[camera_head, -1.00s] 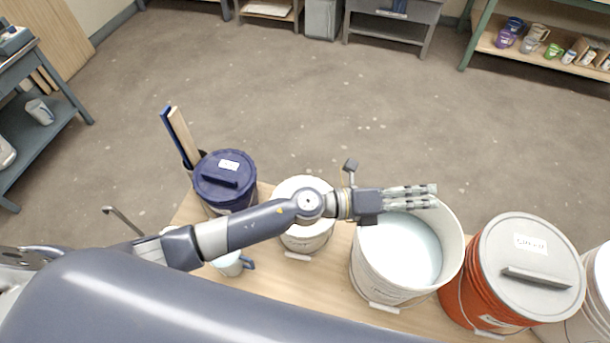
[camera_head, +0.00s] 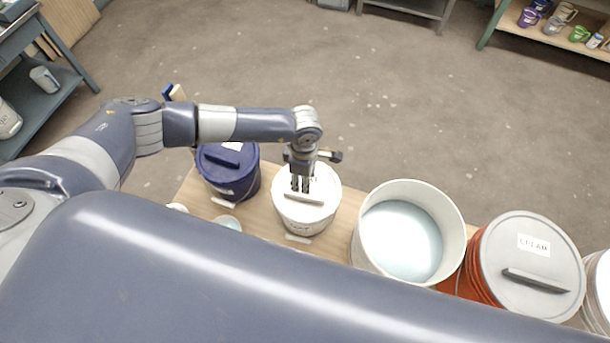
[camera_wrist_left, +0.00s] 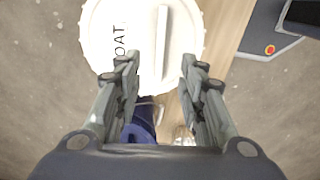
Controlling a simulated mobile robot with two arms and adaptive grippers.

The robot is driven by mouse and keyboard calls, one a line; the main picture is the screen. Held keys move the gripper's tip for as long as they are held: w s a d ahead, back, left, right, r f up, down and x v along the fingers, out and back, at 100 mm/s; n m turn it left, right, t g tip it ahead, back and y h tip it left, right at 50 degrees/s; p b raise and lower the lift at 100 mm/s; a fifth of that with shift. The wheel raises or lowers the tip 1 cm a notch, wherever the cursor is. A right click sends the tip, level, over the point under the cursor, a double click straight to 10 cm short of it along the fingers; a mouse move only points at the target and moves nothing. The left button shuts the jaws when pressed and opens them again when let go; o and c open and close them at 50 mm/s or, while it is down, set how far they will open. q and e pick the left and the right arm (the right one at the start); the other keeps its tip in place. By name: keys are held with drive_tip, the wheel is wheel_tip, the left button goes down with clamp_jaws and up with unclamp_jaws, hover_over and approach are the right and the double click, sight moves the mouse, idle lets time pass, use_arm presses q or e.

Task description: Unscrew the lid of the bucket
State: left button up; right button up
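A small white bucket (camera_head: 304,224) stands on the wooden table with its white lid (camera_head: 325,187) on. A straight bar handle (camera_head: 303,199) crosses the lid. In the left wrist view the lid (camera_wrist_left: 100,30) has a label ending in "OAT", and its bar (camera_wrist_left: 161,40) lines up with the gap between my fingers. My left gripper (camera_head: 301,186) points down over this lid. Its fingers are apart and empty in the wrist view (camera_wrist_left: 159,60), one on each side of the bar's line. I cannot tell whether the fingertips touch the lid. My right gripper is not in view.
A dark blue lidded bucket (camera_head: 229,178) stands to the left. To the right are an open white bucket (camera_head: 438,208) of pale blue liquid and an orange bucket (camera_head: 466,278) with a grey lid (camera_head: 545,243). A white bucket is cut off at the right edge.

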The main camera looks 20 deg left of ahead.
use_arm(q)
drive_tip(key=b, duration=0.4)
hover_over(304, 196)
drive_tip(key=shift+f, duration=3.1)
wheel_tip(304, 196, down, 5)
drive_tip(key=b, duration=0.4)
drive_tip(key=shift+w+b, duration=0.1)
drive_tip(key=shift+b, duration=0.3)
drive_tip(key=shift+c, duration=0.6)
drive_tip(key=shift+f, duration=0.1)
clamp_jaws()
